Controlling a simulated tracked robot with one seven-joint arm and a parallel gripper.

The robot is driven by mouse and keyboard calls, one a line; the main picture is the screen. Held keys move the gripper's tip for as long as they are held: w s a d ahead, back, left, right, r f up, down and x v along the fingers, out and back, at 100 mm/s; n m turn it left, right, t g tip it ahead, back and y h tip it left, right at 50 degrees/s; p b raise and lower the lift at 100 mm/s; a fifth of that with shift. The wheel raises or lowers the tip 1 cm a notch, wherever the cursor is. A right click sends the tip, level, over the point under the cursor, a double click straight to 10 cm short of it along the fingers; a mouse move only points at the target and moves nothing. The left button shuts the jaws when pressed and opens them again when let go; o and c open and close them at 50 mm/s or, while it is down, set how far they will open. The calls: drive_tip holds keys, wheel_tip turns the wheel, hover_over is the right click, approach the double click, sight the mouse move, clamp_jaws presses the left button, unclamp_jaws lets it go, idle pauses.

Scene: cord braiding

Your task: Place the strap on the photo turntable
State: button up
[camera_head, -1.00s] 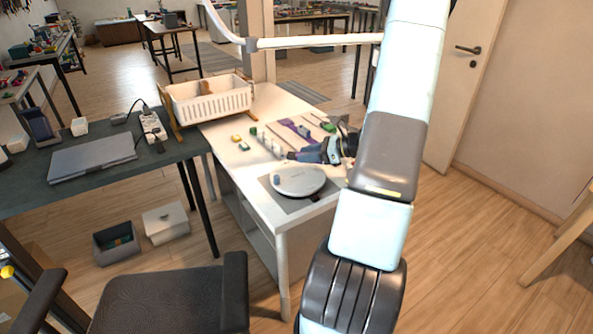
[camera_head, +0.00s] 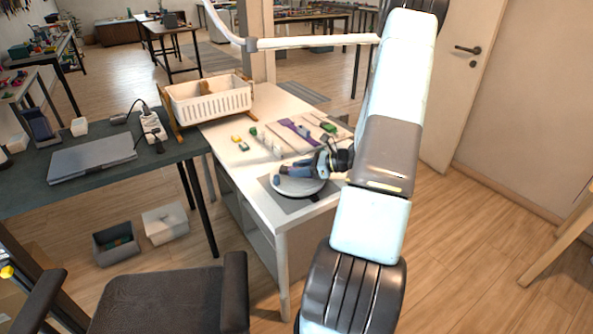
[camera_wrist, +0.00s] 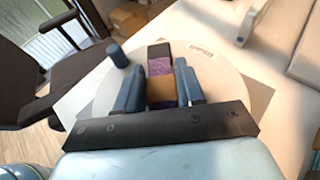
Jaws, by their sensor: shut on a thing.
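The photo turntable (camera_head: 300,188) is a round white disc on a grey mat at the near end of the white table. It fills the middle of the wrist view (camera_wrist: 228,100). My gripper (camera_head: 288,170) is over the disc. In the wrist view my gripper (camera_wrist: 159,72) has its two blue-grey fingers shut on the strap (camera_wrist: 160,68), a short purple piece with a tan band and a dark end. The strap lies over the disc; I cannot tell whether it touches it. In the head view my fingers hide it. A small blue cylinder (camera_wrist: 118,57) is at the disc's edge.
A board with a purple strip (camera_head: 297,129) and a green item (camera_head: 328,127) lies behind the turntable. Several small pieces stand left of it. A white basket (camera_head: 208,98) is at the table's far end. A black chair (camera_head: 165,300) is in front.

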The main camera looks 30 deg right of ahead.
drive_tip(key=shift+f, duration=0.1)
drive_tip(key=o, duration=1)
drive_tip(key=shift+o, duration=0.2)
